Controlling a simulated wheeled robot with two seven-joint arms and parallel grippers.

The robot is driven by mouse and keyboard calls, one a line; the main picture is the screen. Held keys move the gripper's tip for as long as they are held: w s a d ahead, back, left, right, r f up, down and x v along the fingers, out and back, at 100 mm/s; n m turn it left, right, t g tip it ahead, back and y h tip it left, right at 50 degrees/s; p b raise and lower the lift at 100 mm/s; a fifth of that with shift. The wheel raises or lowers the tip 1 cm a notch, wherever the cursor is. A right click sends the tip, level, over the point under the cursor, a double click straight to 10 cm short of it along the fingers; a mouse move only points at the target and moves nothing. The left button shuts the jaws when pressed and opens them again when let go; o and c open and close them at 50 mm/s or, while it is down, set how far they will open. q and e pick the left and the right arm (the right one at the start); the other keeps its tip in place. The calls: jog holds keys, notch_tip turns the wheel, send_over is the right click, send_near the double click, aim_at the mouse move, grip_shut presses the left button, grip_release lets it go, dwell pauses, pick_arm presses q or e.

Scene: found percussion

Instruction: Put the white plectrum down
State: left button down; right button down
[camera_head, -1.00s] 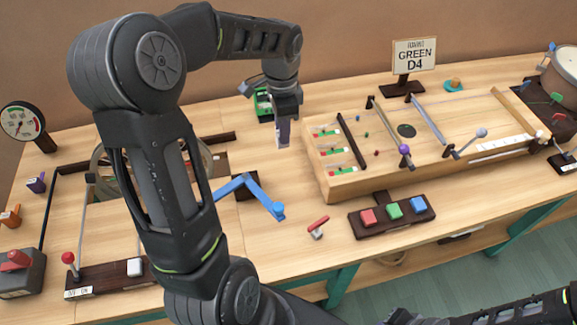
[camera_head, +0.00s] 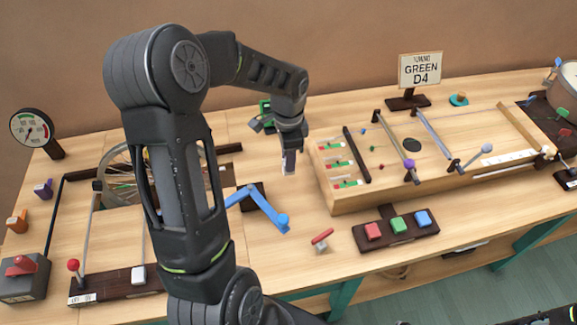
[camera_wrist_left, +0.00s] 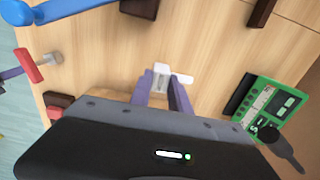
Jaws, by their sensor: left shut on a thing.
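My left gripper (camera_head: 289,163) points down over the bare table between the blue lever and the wooden box. It is shut on the white plectrum, which shows as a small pale piece between the fingertips in the left wrist view (camera_wrist_left: 183,78). The wrist view also shows both purplish fingers of the left gripper (camera_wrist_left: 162,87) close around it, with wood beyond. I cannot tell whether the plectrum touches the table. In the head view the plectrum is mostly hidden by the fingers. My right gripper is out of view.
The wooden string box (camera_head: 345,204) stands just right of the gripper. A blue lever (camera_head: 262,205) and a small red-handled part (camera_head: 322,238) lie in front. A green tuner (camera_wrist_left: 275,105) is behind. A red, green and blue button block (camera_head: 397,228) is front right.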

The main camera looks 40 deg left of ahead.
pick_arm(q)
jog(key=shift+f, duration=1.85)
jog(key=shift+f, duration=0.1)
jog(key=shift+f, duration=0.15)
jog(key=c, duration=1.2)
grip_release()
jog(key=shift+c, duration=0.2)
notch_tip(320, 180, up, 13)
jog(key=shift+f, duration=0.2)
